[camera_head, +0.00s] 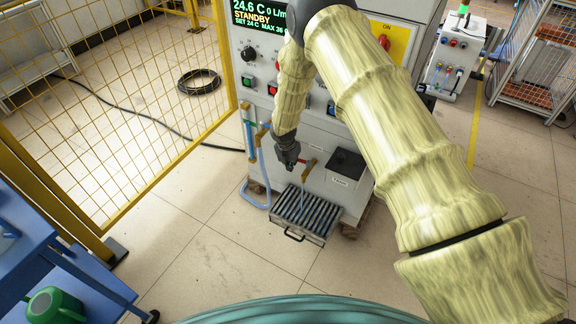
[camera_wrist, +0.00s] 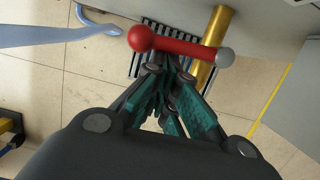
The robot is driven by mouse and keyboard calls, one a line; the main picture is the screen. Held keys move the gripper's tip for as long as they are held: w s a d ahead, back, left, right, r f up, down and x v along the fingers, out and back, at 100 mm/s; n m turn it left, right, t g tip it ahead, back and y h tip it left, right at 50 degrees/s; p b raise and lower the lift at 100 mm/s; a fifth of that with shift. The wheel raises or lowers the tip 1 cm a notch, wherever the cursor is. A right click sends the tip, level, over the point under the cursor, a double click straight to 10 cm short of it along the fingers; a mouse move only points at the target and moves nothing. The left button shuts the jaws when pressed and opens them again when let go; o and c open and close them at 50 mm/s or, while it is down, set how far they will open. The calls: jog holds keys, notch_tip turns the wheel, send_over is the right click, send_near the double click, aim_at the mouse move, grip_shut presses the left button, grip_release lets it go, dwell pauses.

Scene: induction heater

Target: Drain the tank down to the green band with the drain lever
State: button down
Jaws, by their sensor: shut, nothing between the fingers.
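The drain lever, a red bar with a red ball at one end and a grey ball at the other, lies across a brass pipe (camera_wrist: 216,28) in the wrist view (camera_wrist: 183,48). In the head view its red part (camera_head: 310,164) shows just right of my gripper (camera_head: 288,158). My gripper's fingers are shut and empty. In the wrist view the fingertips (camera_wrist: 168,62) are right beside the lever's bar; I cannot tell whether they touch it. The tank's upright sight tube (camera_head: 249,130) is on the machine's left side. Its level and green band are too small to read.
The slatted drain tray (camera_head: 325,222) sits on the floor below the lever. A black box (camera_head: 346,163) is to the lever's right. A blue hose (camera_head: 262,185) loops at left. The machine display (camera_head: 258,18) reads STANDBY. Yellow mesh fence (camera_head: 120,110) stands left; floor in front is clear.

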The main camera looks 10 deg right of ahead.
jog(key=shift+w+m, duration=0.2)
jog(key=shift+m, duration=0.1)
dwell(0.4)
jog(key=s+a+r, duration=0.4)
jog(key=s+r, duration=0.1)
jog(key=r, duration=0.4)
jog(key=s+f+m+g+y+p, duration=0.1)
jog(key=s+f+m, duration=0.25)
jog(key=s, duration=0.45)
jog(key=s+d+f+m+y+p, duration=0.1)
jog(key=s+f+m+p, duration=0.1)
jog(key=s+m, duration=0.45)
jog(key=s+f+m+g+y+p, duration=0.1)
jog(key=s+f+m, duration=0.15)
jog(key=s, duration=0.75)
jog(key=s+d+r+m+p, duration=0.1)
jog(key=s+d+m+p, duration=0.1)
jog(key=s+m, duration=0.5)
jog(key=s+d+r+m+h+p, duration=0.1)
jog(key=s+d+m, duration=0.3)
jog(key=s, duration=1.3)
jog(key=r+m+p, duration=0.1)
jog(key=m, duration=0.3)
jog(key=shift+s+r, duration=0.15)
jog(key=shift+r, duration=0.1)
